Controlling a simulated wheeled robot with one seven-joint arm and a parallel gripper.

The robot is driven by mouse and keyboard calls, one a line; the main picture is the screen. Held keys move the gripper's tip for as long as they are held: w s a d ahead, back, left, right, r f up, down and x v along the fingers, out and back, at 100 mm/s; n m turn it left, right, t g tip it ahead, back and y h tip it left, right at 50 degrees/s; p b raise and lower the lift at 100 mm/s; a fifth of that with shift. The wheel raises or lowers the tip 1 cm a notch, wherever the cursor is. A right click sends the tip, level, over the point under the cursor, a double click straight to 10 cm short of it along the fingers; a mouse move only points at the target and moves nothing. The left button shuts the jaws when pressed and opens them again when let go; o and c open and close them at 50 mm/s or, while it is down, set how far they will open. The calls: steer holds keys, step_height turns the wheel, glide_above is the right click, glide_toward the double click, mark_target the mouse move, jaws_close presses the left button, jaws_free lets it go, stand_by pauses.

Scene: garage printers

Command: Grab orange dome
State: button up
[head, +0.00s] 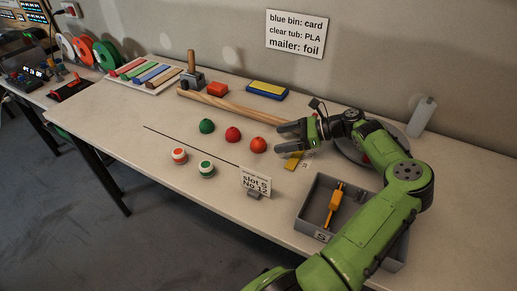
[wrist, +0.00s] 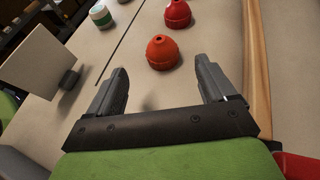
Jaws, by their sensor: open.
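The orange dome (head: 258,145) stands on the table at the right end of a row with a red dome (head: 232,134) and a green dome (head: 207,126). My gripper (head: 279,138) is open and empty, just right of the orange dome in the head view. In the wrist view the orange dome (wrist: 162,52) lies ahead of the open fingers (wrist: 164,88), roughly midway between them and apart from both. The red dome (wrist: 177,14) is beyond it. Nothing hides the orange dome in the wrist view.
A long wooden handle (head: 230,107) lies behind the domes, and along the right finger's side in the wrist view. Two striped round pieces (head: 179,155) and a label card (head: 256,182) stand in front. A grey tray (head: 311,208) is at the right.

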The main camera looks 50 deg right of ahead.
mark_target(264, 141)
steer(key=b+x, duration=0.3)
steer(key=x, duration=0.4)
steer(key=shift+w+f, duration=0.1)
steer(key=shift+w, duration=0.1)
steer(key=c, duration=1.1)
